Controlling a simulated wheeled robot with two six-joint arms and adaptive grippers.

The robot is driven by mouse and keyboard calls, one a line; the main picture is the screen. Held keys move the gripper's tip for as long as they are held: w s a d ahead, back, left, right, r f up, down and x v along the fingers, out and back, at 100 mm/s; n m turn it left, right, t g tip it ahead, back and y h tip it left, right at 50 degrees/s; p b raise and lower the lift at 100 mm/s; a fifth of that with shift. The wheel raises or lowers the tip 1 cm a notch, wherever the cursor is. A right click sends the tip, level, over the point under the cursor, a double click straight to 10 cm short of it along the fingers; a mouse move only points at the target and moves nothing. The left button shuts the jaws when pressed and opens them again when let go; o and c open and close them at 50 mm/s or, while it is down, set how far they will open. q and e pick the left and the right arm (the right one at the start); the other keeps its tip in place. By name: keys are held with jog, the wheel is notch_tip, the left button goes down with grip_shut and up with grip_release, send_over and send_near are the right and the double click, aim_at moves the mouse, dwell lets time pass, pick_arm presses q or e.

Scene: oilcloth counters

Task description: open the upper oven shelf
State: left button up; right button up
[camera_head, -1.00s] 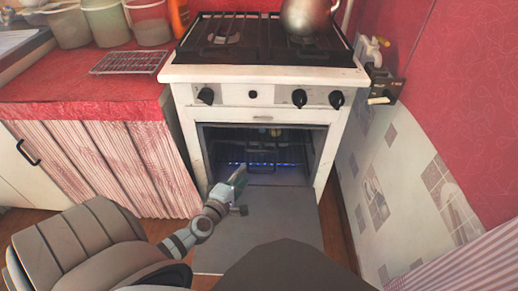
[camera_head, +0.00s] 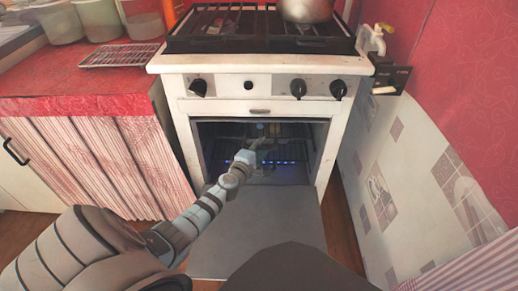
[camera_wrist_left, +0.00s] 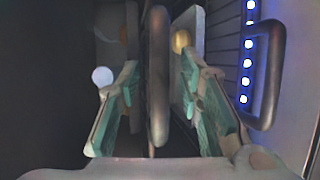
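The white oven (camera_head: 180,120) stands ahead with its grey door (camera_head: 265,235) folded down and its dark inside showing. In the left wrist view, a dark loop-shaped shelf handle (camera_wrist_left: 157,75) runs between the two green-padded fingers of my left gripper (camera_wrist_left: 158,105). The fingers are apart, with a small gap on each side of the handle. A second loop handle (camera_wrist_left: 270,75) lies to the right, beside the row of blue lights. In the head view, my left gripper (camera_head: 252,150) is inside the oven opening, over the upper shelf's front, which it partly hides. My right gripper is out of view.
Blue lights (camera_head: 285,162) glow low inside the oven. Knobs (camera_head: 298,89) line the panel above, and a metal pot (camera_head: 306,8) is on the stovetop. A curtained counter (camera_head: 110,165) is at left, a tiled wall (camera_head: 400,190) at right.

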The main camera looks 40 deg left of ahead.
pick_arm(q)
jog(key=shift+c, duration=0.3)
grip_shut()
jog(key=shift+s, duration=0.1)
jog(key=s+d+p, duration=0.4)
jog(key=s+d, duration=0.9)
jog(key=s, duration=0.4)
jog(key=shift+s+d, duration=0.2)
jog(key=shift+s, duration=0.05)
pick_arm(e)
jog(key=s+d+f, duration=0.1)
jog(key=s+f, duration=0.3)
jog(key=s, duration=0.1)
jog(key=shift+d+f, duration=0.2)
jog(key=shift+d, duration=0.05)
pick_arm(q)
jog(key=shift+o, duration=0.3)
grip_release()
